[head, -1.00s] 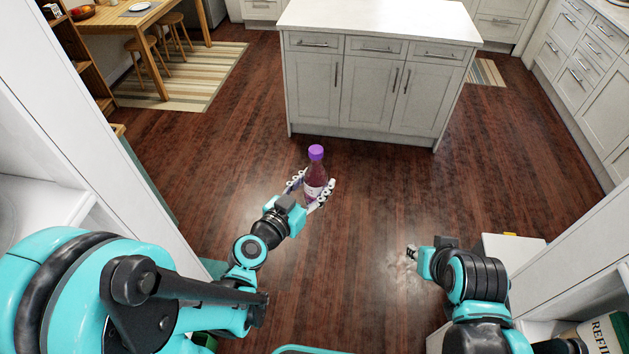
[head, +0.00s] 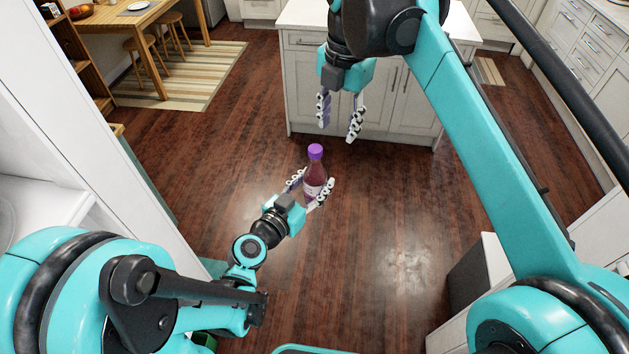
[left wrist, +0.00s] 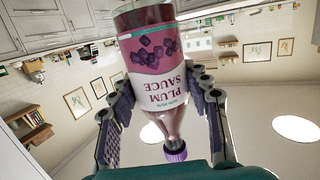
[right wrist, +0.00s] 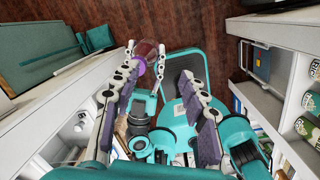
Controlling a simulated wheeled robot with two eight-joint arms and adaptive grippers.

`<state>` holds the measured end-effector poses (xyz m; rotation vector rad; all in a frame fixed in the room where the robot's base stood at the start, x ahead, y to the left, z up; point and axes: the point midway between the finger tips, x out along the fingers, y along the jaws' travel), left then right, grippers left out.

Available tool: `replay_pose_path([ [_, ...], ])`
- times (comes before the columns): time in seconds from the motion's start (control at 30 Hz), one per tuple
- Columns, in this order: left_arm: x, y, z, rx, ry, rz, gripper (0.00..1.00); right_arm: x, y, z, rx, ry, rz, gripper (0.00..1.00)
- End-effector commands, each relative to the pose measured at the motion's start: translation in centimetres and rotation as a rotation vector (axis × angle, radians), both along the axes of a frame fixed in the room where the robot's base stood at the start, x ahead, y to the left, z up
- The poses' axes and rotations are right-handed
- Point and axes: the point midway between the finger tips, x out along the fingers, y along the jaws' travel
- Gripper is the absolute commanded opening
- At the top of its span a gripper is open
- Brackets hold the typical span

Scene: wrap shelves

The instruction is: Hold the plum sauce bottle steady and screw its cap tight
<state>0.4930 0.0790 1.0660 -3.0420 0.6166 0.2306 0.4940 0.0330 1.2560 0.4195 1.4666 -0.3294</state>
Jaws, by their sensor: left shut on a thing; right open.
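The plum sauce bottle (head: 314,173) stands upright in the air in the head view, with a purple cap (head: 315,151) on its top. My left gripper (head: 317,182) is shut around the bottle's body. In the left wrist view the bottle (left wrist: 160,55) appears upside down, its label readable and its cap (left wrist: 175,152) toward the picture's bottom. My right gripper (head: 338,131) is open and empty, fingers pointing down, higher in the head view than the cap and apart from it. The right wrist view shows the cap (right wrist: 138,66) beyond the left finger.
A white kitchen island (head: 380,95) stands behind the grippers. White shelves stand at both sides, with green-labelled containers (right wrist: 308,127) on the right in the right wrist view. A table (head: 125,18) with stools is far left. The wooden floor (head: 230,140) around the bottle is clear.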

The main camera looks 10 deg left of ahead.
Motion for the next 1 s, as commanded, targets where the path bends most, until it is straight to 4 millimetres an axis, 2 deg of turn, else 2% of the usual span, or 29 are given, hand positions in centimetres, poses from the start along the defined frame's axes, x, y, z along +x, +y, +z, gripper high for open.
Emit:
replay_pose_path([
  [0.1, 0.0, 0.0, 0.0, 0.000, 0.000, 0.000, 0.00, 0.3, 2.4, 0.8, -0.032, 0.037, 0.236, 0.43],
  [0.3, 0.0, 0.0, 0.0, 0.000, 0.000, 0.000, 0.00, 0.3, 4.3, 1.2, -0.054, 0.070, 0.452, 0.43],
  [0.77, 0.0, 0.0, 0.0, 0.000, 0.000, 0.000, 0.00, 0.3, 4.5, 1.0, -0.057, 0.075, 0.484, 0.43],
  [0.87, 0.0, 0.0, 0.0, 0.000, 0.000, 0.000, 0.00, 0.3, 4.5, 0.1, -0.057, 0.075, 0.483, 0.43],
  [1.0, 0.0, 0.0, 0.0, 0.000, 0.000, 0.000, 0.00, 0.2, 4.5, -2.1, -0.056, 0.074, 0.483, 0.43],
])
